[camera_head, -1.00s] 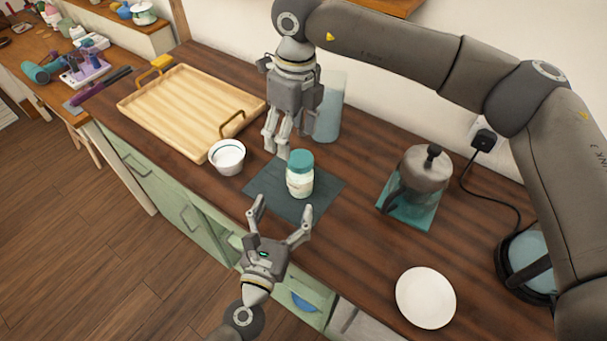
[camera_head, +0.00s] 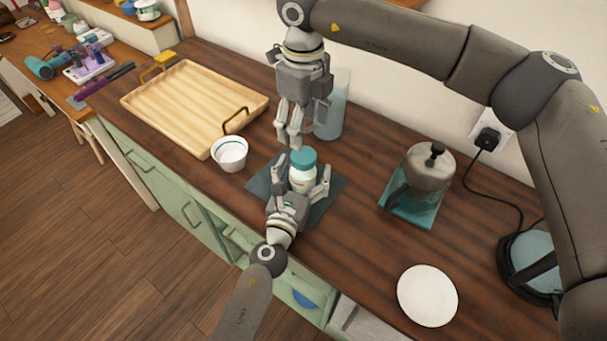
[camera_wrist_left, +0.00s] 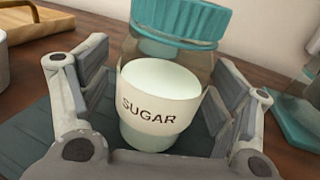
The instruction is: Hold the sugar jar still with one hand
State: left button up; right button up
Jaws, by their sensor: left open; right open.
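The sugar jar (camera_head: 302,176) is clear glass with a teal lid and a white "SUGAR" label. It stands upright on a dark mat (camera_head: 325,196) on the counter. My left gripper (camera_head: 302,182) is low in front of it, with its open fingers on either side of the jar. In the left wrist view the jar (camera_wrist_left: 163,95) is between the two fingers, with small gaps that make contact hard to judge. My right gripper (camera_head: 291,138) points down behind the jar, just above the lid's height, open and empty. The jar's lower front is hidden by my left gripper in the head view.
A white cup (camera_head: 230,154) and a wooden tray (camera_head: 165,112) are to the left. A tall glass container (camera_head: 332,110) stands behind my right gripper.

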aim_at(304, 155)
pick_arm(q)
grip_shut()
pick_arm(e)
jog(key=m, duration=0.6)
jog(key=shift+m, duration=0.3)
jog(key=m, duration=1.2)
jog(key=shift+m, duration=0.3)
jog(key=m, duration=0.4)
jog(key=shift+m, duration=0.3)
jog(key=m, duration=0.3)
jog(key=shift+f, duration=4.05)
